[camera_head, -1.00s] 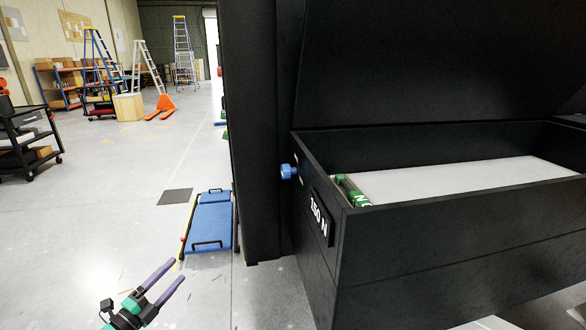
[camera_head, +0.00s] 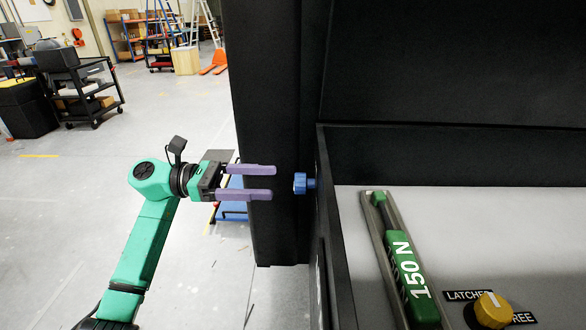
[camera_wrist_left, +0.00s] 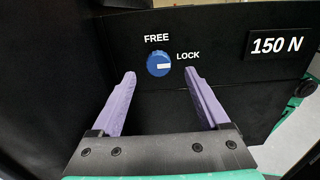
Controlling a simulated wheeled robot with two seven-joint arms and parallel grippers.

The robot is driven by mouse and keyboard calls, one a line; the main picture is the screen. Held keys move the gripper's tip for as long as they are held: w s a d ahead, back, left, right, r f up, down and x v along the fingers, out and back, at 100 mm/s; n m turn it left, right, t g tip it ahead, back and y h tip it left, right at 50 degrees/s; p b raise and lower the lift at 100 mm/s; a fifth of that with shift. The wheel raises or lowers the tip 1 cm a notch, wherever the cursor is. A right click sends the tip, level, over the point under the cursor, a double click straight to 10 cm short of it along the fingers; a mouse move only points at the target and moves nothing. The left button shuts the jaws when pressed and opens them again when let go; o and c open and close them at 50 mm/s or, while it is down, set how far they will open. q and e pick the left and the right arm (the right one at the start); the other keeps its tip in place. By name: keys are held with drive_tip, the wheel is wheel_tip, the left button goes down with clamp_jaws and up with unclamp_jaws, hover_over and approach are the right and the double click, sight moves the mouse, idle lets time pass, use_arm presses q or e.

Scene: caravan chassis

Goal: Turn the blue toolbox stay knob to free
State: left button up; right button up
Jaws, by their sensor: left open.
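The blue stay knob (camera_head: 300,183) sits on the outer left side of the black toolbox (camera_head: 340,260). In the left wrist view the knob (camera_wrist_left: 159,63) is round, and its white mark points right, towards the LOCK label (camera_wrist_left: 188,56). The FREE label (camera_wrist_left: 157,38) is above it. My left gripper (camera_head: 272,182), with purple fingers, is open and points at the knob from the left, level with it. The fingers lie to either side of the knob in the wrist view, and their tips appear short of it. My right gripper is not in view.
Inside the toolbox lies a green 150 N stay (camera_head: 405,260). A yellow knob (camera_head: 492,310) with LATCHED and FREE labels is nearby. A black post (camera_head: 275,90) stands just behind the gripper. A blue creeper (camera_head: 232,208) lies on the floor; a black cart (camera_head: 80,85) is at left.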

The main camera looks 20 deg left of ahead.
sight(305, 183)
use_arm(q)
drive_tip(key=p+x, duration=0.1)
drive_tip(key=x, duration=0.5)
drive_tip(key=shift+p, duration=0.4)
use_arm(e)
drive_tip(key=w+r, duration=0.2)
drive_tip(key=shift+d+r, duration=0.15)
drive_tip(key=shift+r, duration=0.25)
use_arm(q)
drive_tip(key=shift+w+f, duration=0.1)
drive_tip(key=shift+w, duration=0.05)
drive_tip(key=shift+c, duration=0.3)
clamp_jaws()
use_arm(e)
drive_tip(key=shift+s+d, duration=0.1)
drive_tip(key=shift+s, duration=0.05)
